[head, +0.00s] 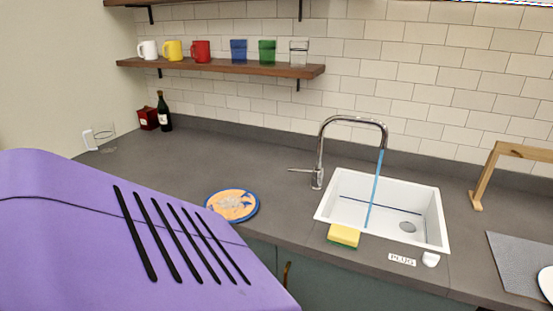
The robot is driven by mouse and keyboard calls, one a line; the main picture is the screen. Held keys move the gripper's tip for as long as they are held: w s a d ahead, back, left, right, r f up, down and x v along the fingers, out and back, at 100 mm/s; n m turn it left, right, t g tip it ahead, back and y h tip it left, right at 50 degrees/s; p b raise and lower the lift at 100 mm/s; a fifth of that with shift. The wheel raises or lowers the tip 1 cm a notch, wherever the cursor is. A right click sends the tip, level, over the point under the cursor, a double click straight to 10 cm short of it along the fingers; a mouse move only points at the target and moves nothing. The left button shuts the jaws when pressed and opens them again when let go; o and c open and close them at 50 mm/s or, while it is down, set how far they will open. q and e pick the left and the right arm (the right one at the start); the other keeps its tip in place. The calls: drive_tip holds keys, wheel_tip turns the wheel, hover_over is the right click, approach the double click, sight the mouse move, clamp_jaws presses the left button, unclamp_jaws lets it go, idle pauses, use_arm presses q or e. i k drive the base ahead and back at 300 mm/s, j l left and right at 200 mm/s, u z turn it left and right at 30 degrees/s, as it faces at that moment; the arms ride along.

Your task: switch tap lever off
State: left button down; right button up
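A chrome tap (320,155) with a tall curved spout stands on the counter at the back left corner of the white sink. Its thin lever (300,170) sticks out to the left from the tap's base, close to level. A blue stream of water (375,190) runs from the spout down into the sink (432,225). The drain shows in the sink floor. Neither of my grippers is in view.
A yellow sponge (344,235) lies at the sink's front edge, near a white plug (430,259) and a "PLUG" label (402,259). A blue-rimmed plate (232,205) lies left of the tap. A wooden stand (482,180) is at right. Counter beside the lever is clear.

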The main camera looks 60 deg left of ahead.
sight(317, 174)
drive_tip(key=k+j, duration=0.3)
drive_tip(key=j, duration=0.2)
drive_tip(key=k+j, duration=0.65)
drive_tip(key=j, duration=0.3)
